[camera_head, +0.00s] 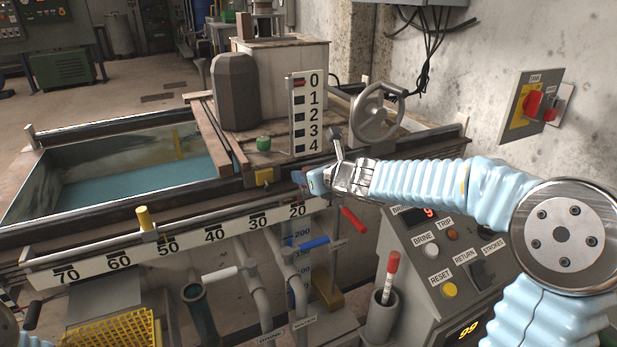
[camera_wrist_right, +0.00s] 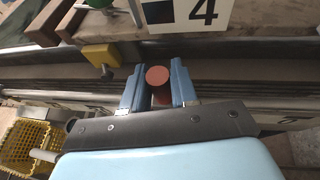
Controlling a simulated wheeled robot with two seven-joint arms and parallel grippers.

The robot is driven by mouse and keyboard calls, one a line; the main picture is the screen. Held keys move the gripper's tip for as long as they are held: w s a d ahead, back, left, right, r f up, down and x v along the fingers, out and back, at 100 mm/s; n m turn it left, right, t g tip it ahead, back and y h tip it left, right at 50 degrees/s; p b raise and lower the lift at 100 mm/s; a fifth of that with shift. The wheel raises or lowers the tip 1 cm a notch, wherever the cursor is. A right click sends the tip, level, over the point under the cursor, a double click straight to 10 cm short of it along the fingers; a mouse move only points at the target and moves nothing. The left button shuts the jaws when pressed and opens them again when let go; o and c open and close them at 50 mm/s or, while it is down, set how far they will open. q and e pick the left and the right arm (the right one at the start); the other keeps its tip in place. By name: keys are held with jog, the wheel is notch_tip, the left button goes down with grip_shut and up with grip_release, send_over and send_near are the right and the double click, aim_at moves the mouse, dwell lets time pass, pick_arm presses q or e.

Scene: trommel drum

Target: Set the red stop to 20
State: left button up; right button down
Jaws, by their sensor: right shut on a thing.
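The red stop (camera_wrist_right: 157,76) shows in the right wrist view as a round, dull red knob between the two blue fingers of my right gripper (camera_wrist_right: 158,88). In the head view the right gripper (camera_head: 312,180) is at the rail just above the "20" mark of the white scale (camera_head: 190,234), and its fingers mostly hide the stop. The stop's exact place against the mark cannot be read. My right gripper is shut on the stop. The left gripper is not in view.
A yellow stop (camera_head: 147,220) sits on the same rail left of the "50" mark. An upright 0 to 4 scale (camera_head: 306,115) and a handwheel (camera_head: 380,112) stand behind the right gripper. A control panel (camera_head: 440,260) is at the lower right.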

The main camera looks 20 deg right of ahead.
jog(key=shift+a, duration=0.35)
jog(key=c, duration=1)
grip_release()
jog(key=shift+o, duration=0.2)
jog(key=shift+s+d+r, duration=0.1)
jog(key=p+v, duration=0.5)
jog(key=v, duration=0.8)
jog(key=shift+s, duration=0.2)
jog(key=shift+d+r, duration=0.1)
